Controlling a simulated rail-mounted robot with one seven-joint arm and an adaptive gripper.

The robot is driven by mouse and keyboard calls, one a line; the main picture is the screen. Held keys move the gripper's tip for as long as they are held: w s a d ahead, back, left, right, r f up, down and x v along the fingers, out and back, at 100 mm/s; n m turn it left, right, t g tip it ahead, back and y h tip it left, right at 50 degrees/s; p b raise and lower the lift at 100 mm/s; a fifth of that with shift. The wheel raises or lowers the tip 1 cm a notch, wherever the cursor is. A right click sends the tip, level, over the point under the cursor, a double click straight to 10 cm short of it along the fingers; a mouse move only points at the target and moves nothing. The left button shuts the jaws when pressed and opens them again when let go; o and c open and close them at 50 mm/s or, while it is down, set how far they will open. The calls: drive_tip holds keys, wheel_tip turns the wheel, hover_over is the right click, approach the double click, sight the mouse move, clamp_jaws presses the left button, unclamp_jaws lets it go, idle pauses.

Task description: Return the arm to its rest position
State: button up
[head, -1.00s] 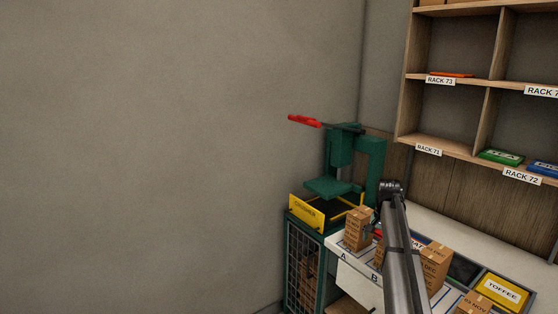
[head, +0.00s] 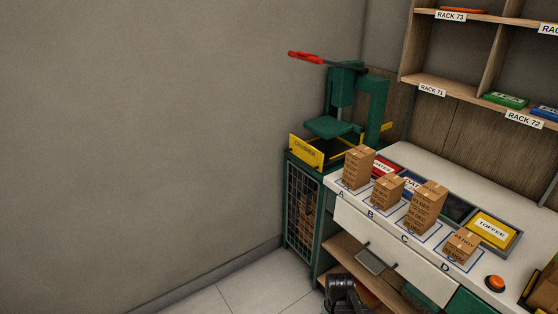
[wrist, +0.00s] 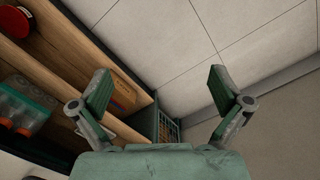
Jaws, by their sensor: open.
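My gripper shows in the wrist view (wrist: 160,92), with its two green-padded fingers spread wide and nothing between them. Behind the fingers are floor tiles and the side of the counter with its open lower shelves. In the head view a dark part of my arm (head: 345,296) shows at the bottom, low in front of the counter's lower shelf. The fingers cannot be made out there.
The white counter (head: 335,186) holds several cardboard boxes, such as one at A (head: 358,168), and an orange button (head: 495,283). A green crusher (head: 330,127) with a red handle (head: 305,57) stands at its left end. Floor (head: 235,300) at the left is clear.

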drive_tip(key=s+f+g, duration=0.2)
drive_tip(key=s+f, duration=0.3)
drive_tip(key=s, duration=0.3)
drive_tip(key=s+f+g+b, duration=0.1)
drive_tip(key=s+f+g, duration=0.1)
drive_tip(key=s+f, duration=0.3)
drive_tip(key=s+f+g, duration=0.1)
drive_tip(key=s+f, duration=0.5)
drive_tip(key=s, duration=0.6)
drive_tip(key=shift+s+g, duration=0.15)
drive_tip(key=shift+g, duration=0.25)
